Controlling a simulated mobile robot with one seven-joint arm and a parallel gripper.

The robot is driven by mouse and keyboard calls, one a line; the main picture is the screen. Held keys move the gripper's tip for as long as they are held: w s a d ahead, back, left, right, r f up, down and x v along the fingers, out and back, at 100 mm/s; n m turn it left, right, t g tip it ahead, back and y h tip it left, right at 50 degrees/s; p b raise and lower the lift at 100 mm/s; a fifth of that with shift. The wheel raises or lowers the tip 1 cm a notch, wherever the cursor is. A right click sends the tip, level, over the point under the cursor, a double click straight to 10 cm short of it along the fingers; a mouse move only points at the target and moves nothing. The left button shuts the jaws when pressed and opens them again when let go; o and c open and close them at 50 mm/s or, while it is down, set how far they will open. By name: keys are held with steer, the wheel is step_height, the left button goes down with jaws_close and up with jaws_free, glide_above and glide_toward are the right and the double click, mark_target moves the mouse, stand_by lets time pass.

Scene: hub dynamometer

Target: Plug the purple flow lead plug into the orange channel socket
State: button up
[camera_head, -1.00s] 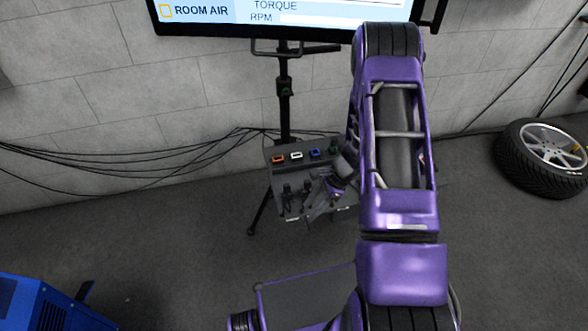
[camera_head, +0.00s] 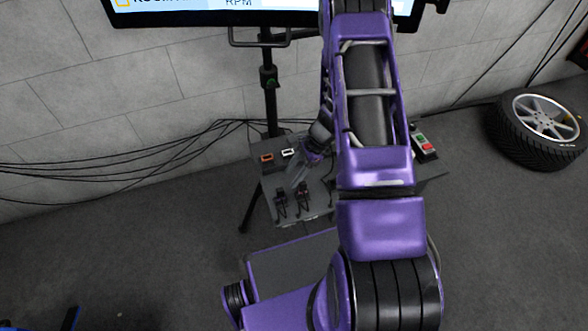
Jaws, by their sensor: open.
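The orange channel socket (camera_head: 267,158) sits at the back left of a grey panel (camera_head: 262,182) on a stand. My arm hides the panel's right part.
A white socket (camera_head: 288,152) is just right of the orange one. A box with red and green buttons (camera_head: 425,146) stands right of my arm. A stand pole (camera_head: 270,105) and screen (camera_head: 180,14) rise behind.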

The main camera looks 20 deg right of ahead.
mark_target(283, 188)
steer(key=b+x, duration=0.3)
steer(key=x, duration=0.3)
steer(key=shift+f, duration=0.2)
steer(key=shift+a+f, duration=0.4)
steer(key=shift+f, duration=0.25)
jaws_close()
steer(key=shift+r, duration=0.1)
steer(key=shift+r+p, duration=2.4)
steer(key=shift+r, duration=1.1)
